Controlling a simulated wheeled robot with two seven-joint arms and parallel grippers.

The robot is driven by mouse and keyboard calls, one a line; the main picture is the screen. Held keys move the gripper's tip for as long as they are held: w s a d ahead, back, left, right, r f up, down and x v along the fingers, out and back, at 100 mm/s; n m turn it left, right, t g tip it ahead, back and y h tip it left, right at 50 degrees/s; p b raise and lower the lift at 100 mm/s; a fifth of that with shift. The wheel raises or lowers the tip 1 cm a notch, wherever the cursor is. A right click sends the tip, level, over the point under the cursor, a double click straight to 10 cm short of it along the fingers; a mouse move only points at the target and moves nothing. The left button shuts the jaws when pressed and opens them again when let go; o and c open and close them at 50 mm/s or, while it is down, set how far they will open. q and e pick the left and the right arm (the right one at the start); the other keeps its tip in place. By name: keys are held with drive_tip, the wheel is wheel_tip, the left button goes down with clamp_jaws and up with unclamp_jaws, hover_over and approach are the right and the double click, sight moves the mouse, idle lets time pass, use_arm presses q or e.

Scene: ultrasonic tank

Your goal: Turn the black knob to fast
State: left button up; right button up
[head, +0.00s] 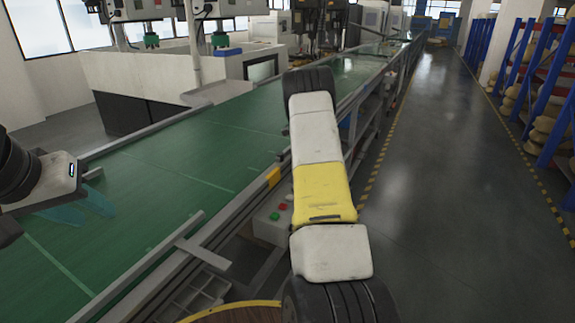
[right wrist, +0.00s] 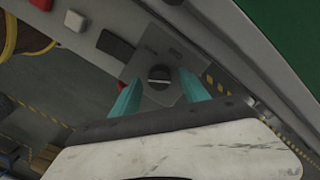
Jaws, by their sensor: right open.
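The black knob (right wrist: 159,76) is round with a pale bar across it, set on a grey panel (right wrist: 140,65) in the right wrist view. Faint label marks sit above it, too small to read. My right gripper (right wrist: 158,92) is open, its teal fingers on either side of the knob, apart from it in the picture; contact cannot be told. In the head view my right arm hides that gripper and the knob. My left gripper (head: 98,217) is open and empty over the green conveyor at the left.
The green conveyor belt (head: 185,165) runs away along the left, edged by a metal rail. A control box (head: 272,220) with green and red buttons hangs at its side, by my right arm. The grey aisle floor (head: 450,180) is clear at right, beside blue shelving (head: 545,100).

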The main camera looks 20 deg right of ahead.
drive_tip(key=r, duration=0.7)
drive_tip(key=shift+w, duration=0.2)
drive_tip(key=shift+r, duration=0.4)
drive_tip(key=shift+r, duration=0.25)
drive_tip(key=s+a+r+n+t+y, duration=0.2)
drive_tip(key=s+a+r+n+t, duration=0.2)
drive_tip(key=s+a+r+n, duration=0.95)
drive_tip(key=s+a+r+n+t, duration=0.1)
drive_tip(key=s+a, duration=0.3)
drive_tip(key=s, duration=0.3)
drive_tip(key=s+a+r+n+t, duration=0.1)
drive_tip(key=s+a+n, duration=0.1)
drive_tip(key=s+a, duration=0.3)
drive_tip(key=s+a+r+n, duration=0.2)
drive_tip(key=s+a, duration=0.3)
drive_tip(key=s, duration=0.5)
drive_tip(key=shift+s+t, duration=0.4)
